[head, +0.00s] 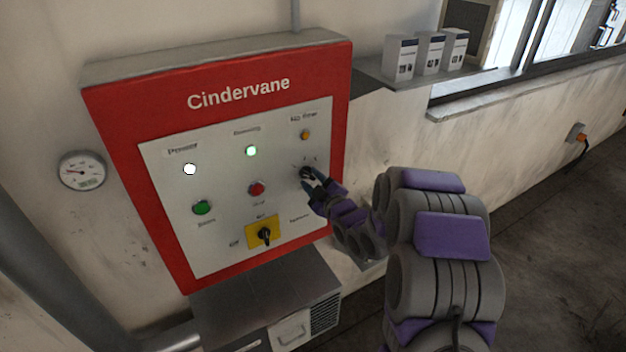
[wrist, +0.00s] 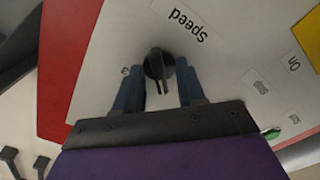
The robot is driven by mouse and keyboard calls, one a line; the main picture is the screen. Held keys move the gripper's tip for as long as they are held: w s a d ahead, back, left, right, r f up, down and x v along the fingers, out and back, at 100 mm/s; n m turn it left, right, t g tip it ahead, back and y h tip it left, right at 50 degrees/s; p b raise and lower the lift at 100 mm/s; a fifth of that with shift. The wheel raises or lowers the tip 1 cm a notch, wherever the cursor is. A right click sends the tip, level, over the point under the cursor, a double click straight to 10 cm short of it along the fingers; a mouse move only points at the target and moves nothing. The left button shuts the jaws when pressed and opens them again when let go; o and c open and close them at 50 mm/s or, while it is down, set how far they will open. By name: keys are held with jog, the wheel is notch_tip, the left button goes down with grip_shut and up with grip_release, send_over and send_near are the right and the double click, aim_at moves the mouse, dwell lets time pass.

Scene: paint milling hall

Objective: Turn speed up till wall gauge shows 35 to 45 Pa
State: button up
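The speed knob (wrist: 160,64), black and round with a raised bar, sits below the upside-down "Speed" label in the wrist view. My gripper (wrist: 160,72) has one finger on each side of it, and both fingertips appear to touch its rim. In the head view my gripper (head: 309,176) is at the right side of the panel and mostly hides the knob. The round white wall gauge (head: 82,171) hangs left of the red cabinet. Its needle points to the left, but its numbers are too small to read.
The red Cindervane cabinet (head: 222,70) has lit white (head: 190,169) and green (head: 251,151) lamps and an amber lamp (head: 305,135). Green (head: 202,208) and red (head: 257,188) buttons and a yellow-backed switch (head: 264,234) are nearby. White boxes (head: 401,58) stand on a ledge.

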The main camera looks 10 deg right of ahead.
jog(key=shift+c, duration=0.2)
grip_shut()
jog(key=shift+m, duration=0.4)
jog(key=m, duration=0.3)
jog(key=shift+m, duration=0.3)
jog(key=shift+a+m, duration=0.1)
jog(key=shift+m, duration=2.1)
